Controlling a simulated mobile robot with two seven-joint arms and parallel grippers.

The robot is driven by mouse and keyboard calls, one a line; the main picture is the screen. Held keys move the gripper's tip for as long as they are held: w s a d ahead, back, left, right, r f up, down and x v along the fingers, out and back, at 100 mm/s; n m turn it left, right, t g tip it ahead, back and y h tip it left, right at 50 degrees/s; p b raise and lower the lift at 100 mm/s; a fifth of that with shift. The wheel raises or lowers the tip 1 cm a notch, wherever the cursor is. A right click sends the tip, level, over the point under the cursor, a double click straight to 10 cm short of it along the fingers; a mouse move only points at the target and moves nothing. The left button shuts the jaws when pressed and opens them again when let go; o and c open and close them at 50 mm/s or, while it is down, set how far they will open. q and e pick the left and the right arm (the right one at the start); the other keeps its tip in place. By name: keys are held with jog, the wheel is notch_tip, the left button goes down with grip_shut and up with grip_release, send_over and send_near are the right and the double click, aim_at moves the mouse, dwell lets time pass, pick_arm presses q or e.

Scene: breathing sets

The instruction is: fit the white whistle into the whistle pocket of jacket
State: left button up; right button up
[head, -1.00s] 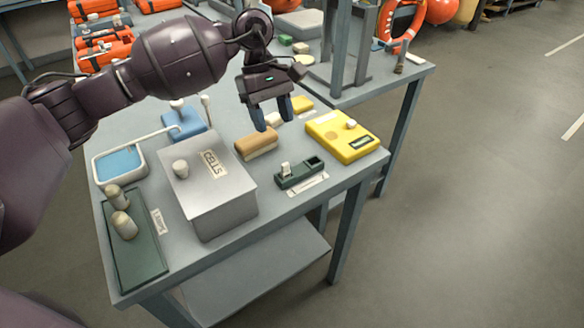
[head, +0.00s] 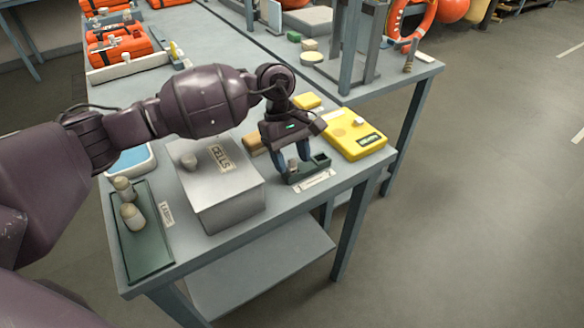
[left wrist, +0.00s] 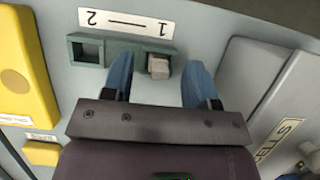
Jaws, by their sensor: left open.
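A dark green two-slot holder (head: 320,160) stands near the front edge of the table; the left wrist view shows it too (left wrist: 87,50). A small off-white piece, apparently the white whistle (left wrist: 158,67), sits upright in its slot by the "1". My left gripper (head: 292,161) is low over the holder, open, with its blue fingers (left wrist: 160,80) on either side of the piece, gaps showing on both sides. Folded orange packs, perhaps the jackets (head: 118,48), lie at the back left; I cannot make out a whistle pocket. My right gripper is not in view.
A grey box marked "CELLS" (head: 222,190) stands left of the holder. A yellow case (head: 350,140) lies to the right. A green tray (head: 145,250) with two pale cylinders is at the front left. An upright frame (head: 350,50) stands behind.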

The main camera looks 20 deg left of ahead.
pick_arm(q)
jog(key=shift+d+f, duration=0.1)
jog(key=shift+f, duration=0.2)
grip_shut()
